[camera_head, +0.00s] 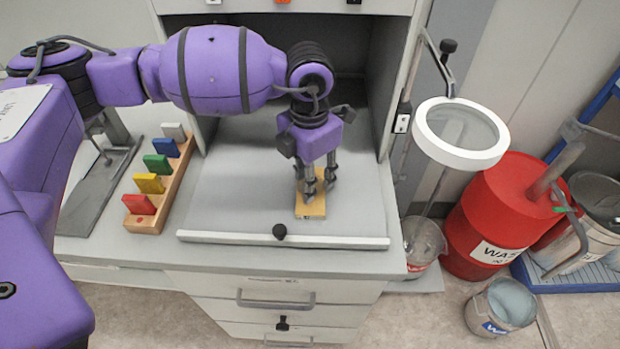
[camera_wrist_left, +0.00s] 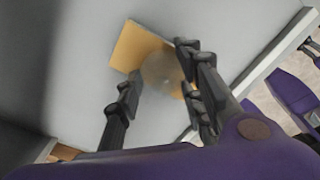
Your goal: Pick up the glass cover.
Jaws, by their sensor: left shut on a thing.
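The glass cover (camera_wrist_left: 160,68) shows in the left wrist view as a faint, see-through round shape. It is between the fingers of my left gripper (camera_wrist_left: 163,88), which is shut on it. In the head view my left gripper (camera_head: 316,183) points down inside the open-fronted cabinet, over a small tan plate (camera_head: 311,209). The same plate (camera_wrist_left: 132,48) lies behind the glass in the wrist view. The glass cannot be made out in the head view, and I cannot tell whether it touches the plate. My right gripper is in neither view.
A wooden rack (camera_head: 146,222) of coloured blocks stands left of the work surface (camera_head: 235,200). A raised front rail (camera_head: 335,241) and cabinet side walls bound it. A ring lamp (camera_head: 428,146), red drum (camera_head: 468,225) and bucket (camera_head: 503,304) are at right. The surface around the plate is clear.

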